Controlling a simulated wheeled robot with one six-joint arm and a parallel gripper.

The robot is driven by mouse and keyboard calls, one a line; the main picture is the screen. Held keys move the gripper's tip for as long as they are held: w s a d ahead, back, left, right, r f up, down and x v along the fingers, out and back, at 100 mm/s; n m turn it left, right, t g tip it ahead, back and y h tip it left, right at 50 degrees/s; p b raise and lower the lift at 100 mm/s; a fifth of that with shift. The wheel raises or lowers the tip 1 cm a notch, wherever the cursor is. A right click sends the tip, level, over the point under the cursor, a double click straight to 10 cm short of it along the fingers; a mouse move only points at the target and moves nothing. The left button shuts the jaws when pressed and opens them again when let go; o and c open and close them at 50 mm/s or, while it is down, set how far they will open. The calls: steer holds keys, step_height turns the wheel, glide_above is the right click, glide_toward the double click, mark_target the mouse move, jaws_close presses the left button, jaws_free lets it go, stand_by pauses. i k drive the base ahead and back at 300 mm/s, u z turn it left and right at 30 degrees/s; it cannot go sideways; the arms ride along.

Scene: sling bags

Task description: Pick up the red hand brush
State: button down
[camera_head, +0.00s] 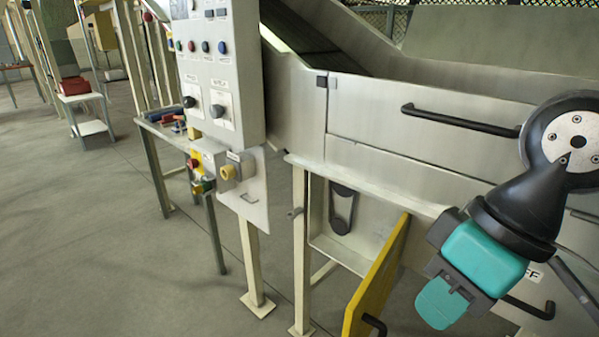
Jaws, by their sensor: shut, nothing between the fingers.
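I cannot make out a red hand brush for certain. A small table (150,127) left of the control panel carries several small red and blue items (173,117), too small and partly hidden to name. My gripper (441,302), teal and black, hangs at the lower right in front of the conveyor machine. It is shut and empty, with its tip pointing down and left, apart from the items on the table.
A grey control panel (218,70) on a post stands left of the metal conveyor machine (400,135). A yellow panel (376,280) stands close left of my gripper. A red box (74,87) rests on a white stand (92,128) farther back. The floor (90,240) at left is clear.

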mark_target(167, 121)
steer(key=u, duration=0.6)
steer(key=k, duration=0.75)
steer(key=u, duration=0.75)
steer(key=k, duration=0.45)
steer(key=u, duration=0.6)
steer(key=i, duration=3.9)
steer(key=z, duration=0.35)
steer(key=i, duration=2)
steer(key=z, duration=0.65)
steer(key=i, duration=1.4)
steer(key=z, duration=1.75)
steer(key=i, duration=1.05)
steer(key=z, duration=0.9)
